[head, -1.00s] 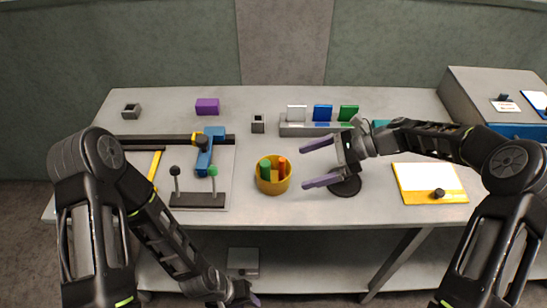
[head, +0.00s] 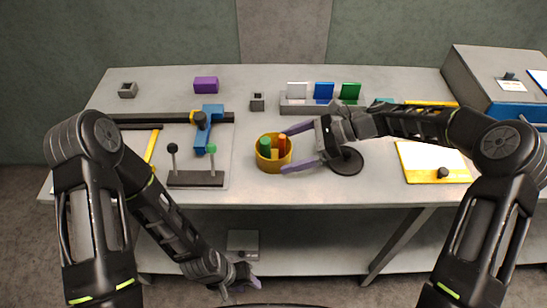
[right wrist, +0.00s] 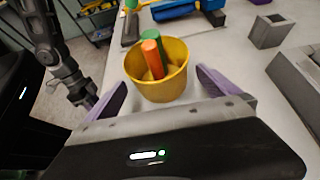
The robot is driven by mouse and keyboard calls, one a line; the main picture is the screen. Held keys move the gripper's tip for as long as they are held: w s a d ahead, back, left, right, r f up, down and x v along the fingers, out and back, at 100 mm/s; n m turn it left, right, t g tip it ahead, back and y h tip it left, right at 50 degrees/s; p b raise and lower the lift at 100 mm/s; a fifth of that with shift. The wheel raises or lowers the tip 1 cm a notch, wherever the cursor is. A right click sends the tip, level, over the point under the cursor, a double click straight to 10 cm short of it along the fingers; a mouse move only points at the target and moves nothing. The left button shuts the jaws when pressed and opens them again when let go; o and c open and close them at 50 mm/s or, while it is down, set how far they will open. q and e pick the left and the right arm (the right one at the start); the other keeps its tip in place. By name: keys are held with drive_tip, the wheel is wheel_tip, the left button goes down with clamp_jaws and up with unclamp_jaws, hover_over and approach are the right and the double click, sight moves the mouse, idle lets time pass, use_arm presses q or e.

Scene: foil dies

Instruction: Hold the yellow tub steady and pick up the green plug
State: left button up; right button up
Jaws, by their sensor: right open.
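The yellow tub (head: 264,164) stands upright on the table, left of my right gripper (head: 284,150). The green plug (head: 265,144) stands in its left part and rises above the rim. In the right wrist view the tub (right wrist: 160,91) lies just ahead of and between the open purple fingers, and the green plug (right wrist: 152,36) shows behind an orange plug (right wrist: 151,58). My right gripper is open; I cannot tell whether it touches the tub. My left gripper (head: 238,284) is low in front of the table, below its top, away from the tub; its jaw state is unclear.
An orange plug and a yellow plug (head: 274,154) share the tub. A black base with two knobbed levers (head: 195,179) and a blue tool (head: 207,130) stand to the left. A grey rack with coloured plates (head: 322,105) is behind. The table's front is mostly clear.

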sight(277, 154)
drive_tip(key=shift+b+x, duration=0.35)
drive_tip(key=shift+x, duration=1.7)
drive_tip(key=shift+c, duration=0.4)
